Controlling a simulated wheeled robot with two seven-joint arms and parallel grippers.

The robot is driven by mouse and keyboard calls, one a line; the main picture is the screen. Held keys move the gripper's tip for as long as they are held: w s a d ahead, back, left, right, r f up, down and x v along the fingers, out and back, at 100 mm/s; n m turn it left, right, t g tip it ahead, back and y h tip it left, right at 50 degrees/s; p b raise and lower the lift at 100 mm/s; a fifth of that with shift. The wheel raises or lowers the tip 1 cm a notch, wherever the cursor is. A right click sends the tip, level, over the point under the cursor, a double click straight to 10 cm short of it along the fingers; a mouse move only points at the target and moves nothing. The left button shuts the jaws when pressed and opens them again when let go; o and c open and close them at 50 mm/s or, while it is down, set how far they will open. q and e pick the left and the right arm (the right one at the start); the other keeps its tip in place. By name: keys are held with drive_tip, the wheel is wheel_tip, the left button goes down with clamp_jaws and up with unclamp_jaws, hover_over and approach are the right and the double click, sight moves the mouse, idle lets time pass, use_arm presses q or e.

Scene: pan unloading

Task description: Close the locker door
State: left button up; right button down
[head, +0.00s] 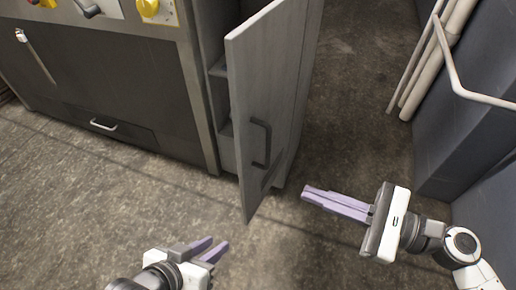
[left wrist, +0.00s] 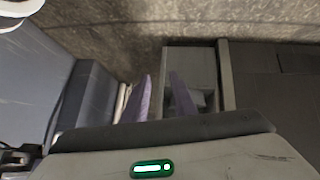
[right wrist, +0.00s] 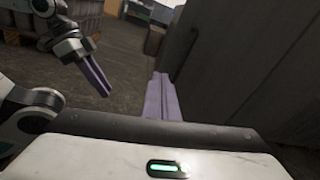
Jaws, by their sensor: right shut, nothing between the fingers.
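The grey locker door (head: 268,85) stands ajar in the head view, swung out from the locker (head: 296,95) with a dark gap and shelves showing at its left. It has a dark bar handle (head: 262,143). My right gripper (head: 306,192) is shut and empty, to the right of the door's lower part and apart from it; its purple fingers also show in the right wrist view (right wrist: 160,92). My left gripper (head: 218,246) is open and empty, low in front of the door. Its two fingers stand apart in the left wrist view (left wrist: 160,95).
A large cabinet with knobs (head: 110,75) and a drawer handle (head: 103,125) stands left of the locker. White pipes (head: 430,60) and dark blue-grey blocks (head: 465,125) line the right side. The floor (head: 70,200) in front is clear.

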wheel_tip(320, 180, up, 2)
drive_tip(key=w+d+m, duration=0.1)
drive_tip(key=m, duration=0.2)
drive_tip(key=b, duration=0.1)
approach(245, 149)
drive_tip(key=shift+t+y, duration=0.3)
drive_tip(key=x, duration=0.6)
drive_tip(key=shift+a+f, duration=0.3)
drive_tip(key=shift+f, duration=0.05)
